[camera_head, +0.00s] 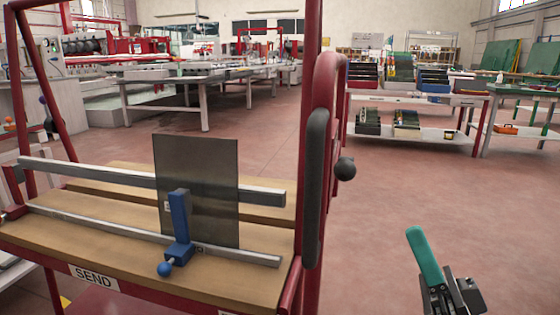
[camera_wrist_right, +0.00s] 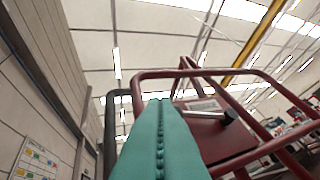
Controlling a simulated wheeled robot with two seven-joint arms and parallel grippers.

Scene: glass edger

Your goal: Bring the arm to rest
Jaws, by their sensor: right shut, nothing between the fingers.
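My right gripper (camera_head: 416,238) is at the bottom right of the head view, its teal fingers pointing up. It is shut and empty, over open floor to the right of the red-framed cart. In the right wrist view its two teal fingers (camera_wrist_right: 160,108) meet along a middle seam, with nothing between them. My left gripper is not in either view.
The cart carries a wooden shelf marked SEND (camera_head: 93,277), a dark glass pane (camera_head: 212,185) and a blue clamp (camera_head: 180,222). Its padded upright with a black knob (camera_head: 345,168) stands left of my gripper. A bin table (camera_head: 410,98) is farther back. The floor between is clear.

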